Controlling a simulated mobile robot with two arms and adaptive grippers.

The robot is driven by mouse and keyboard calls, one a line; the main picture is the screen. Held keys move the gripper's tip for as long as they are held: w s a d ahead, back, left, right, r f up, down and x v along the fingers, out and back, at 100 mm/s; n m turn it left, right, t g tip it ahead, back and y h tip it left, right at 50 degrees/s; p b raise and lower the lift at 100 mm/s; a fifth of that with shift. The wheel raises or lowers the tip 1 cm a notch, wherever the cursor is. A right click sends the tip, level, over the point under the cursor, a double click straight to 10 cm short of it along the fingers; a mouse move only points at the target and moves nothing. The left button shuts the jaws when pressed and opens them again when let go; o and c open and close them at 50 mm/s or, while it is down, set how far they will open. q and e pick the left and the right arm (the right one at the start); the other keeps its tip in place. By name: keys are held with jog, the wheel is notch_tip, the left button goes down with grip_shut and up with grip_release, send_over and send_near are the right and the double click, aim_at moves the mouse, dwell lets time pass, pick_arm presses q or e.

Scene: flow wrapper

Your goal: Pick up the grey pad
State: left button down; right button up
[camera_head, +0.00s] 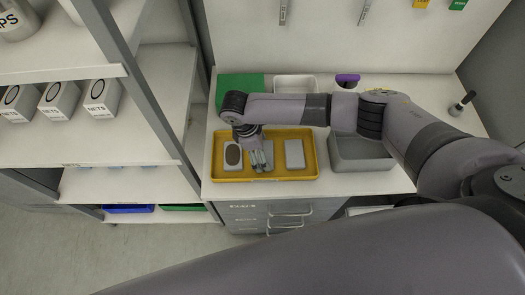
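A yellow tray (283,177) lies on the worktop and holds several items. A plain grey pad (294,153) lies flat in its right part. A light grey piece with a dark oval (233,155) lies at its left. My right gripper (259,160) points down into the tray between these two, its fingers over or beside another grey item that they partly hide. The fingers look close together, but I cannot tell if anything is between them. The plain grey pad is apart from the fingers. My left gripper is not in view.
A grey bin (362,165) stands right of the tray, under my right arm. Behind are a green mat (238,83), a white tray (295,84) and a purple-topped item (347,79). Shelving with labelled boxes (102,97) stands left. Drawers (243,213) are below the worktop.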

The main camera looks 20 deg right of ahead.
notch_tip(320, 180, up, 18)
jog(key=b, duration=0.2)
jog(key=s+d+m+g+y+b, duration=0.1)
jog(key=s+d+m, duration=0.2)
jog(key=m, duration=0.4)
jog(key=s+d+r+m+g+y+b, duration=0.1)
jog(key=s+d+m+y+b, duration=0.1)
jog(key=s+m, duration=0.3)
jog(key=shift+d+m, duration=0.5)
jog(key=shift+m, duration=0.9)
